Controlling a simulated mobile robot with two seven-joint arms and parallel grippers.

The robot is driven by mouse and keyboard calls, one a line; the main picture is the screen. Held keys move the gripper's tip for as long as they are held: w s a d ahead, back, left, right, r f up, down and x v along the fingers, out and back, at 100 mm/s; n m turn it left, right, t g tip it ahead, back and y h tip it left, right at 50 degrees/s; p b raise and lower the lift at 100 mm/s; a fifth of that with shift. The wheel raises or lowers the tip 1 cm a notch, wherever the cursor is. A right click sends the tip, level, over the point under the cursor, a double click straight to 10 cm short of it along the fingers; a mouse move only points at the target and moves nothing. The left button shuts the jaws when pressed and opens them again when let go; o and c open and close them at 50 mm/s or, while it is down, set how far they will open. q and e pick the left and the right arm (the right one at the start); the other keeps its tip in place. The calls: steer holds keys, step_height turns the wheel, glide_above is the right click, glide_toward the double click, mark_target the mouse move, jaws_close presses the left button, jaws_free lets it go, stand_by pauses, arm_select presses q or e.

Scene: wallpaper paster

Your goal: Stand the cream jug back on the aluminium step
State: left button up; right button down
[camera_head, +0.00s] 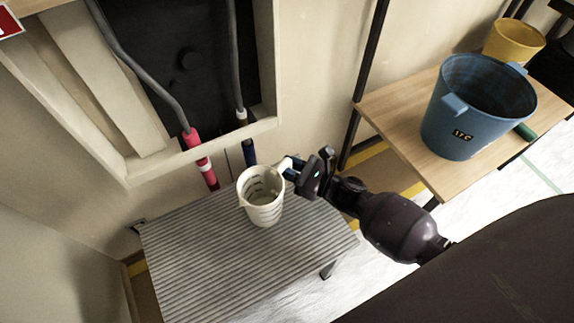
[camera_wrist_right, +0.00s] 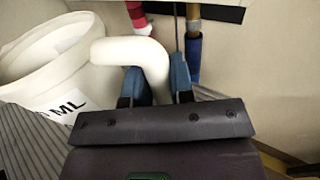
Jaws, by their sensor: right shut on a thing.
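The cream jug (camera_head: 262,203) is upright at the step's right rear part, with markings on its inside wall. The ribbed grey aluminium step (camera_head: 200,250) lies under it in the head view. Whether the jug's base touches the step cannot be told. My right gripper (camera_head: 288,168) comes in from the right and is shut on the jug's handle. In the right wrist view the jug (camera_wrist_right: 40,70) is at the left, and its handle (camera_wrist_right: 135,52) runs between the blue fingertips (camera_wrist_right: 160,82). My left gripper is not in view.
A wall opening with grey hoses (camera_head: 150,65) and red-and-white pipe fittings (camera_head: 194,140) stands behind the step. A wooden table (camera_head: 400,105) at the right bears a blue bucket (camera_head: 470,110) and a yellow bucket (camera_head: 513,42). The step's left and front are clear.

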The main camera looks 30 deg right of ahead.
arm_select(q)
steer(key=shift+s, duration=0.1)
arm_select(e)
steer(key=shift+r, duration=0.1)
steer(key=c, duration=1.4)
jaws_free()
steer(key=shift+f, duration=0.25)
steer(key=o, duration=0.4)
steer(key=shift+r, duration=0.1)
steer(key=shift+r, duration=0.15)
steer(key=shift+s+d, duration=0.1)
steer(key=shift+d, duration=0.05)
arm_select(q)
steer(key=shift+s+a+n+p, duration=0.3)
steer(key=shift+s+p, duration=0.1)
steer(key=shift+p, duration=0.25)
arm_select(e)
steer(key=v, duration=1.1)
steer(key=shift+s+d, duration=0.1)
steer(key=shift+s, duration=0.25)
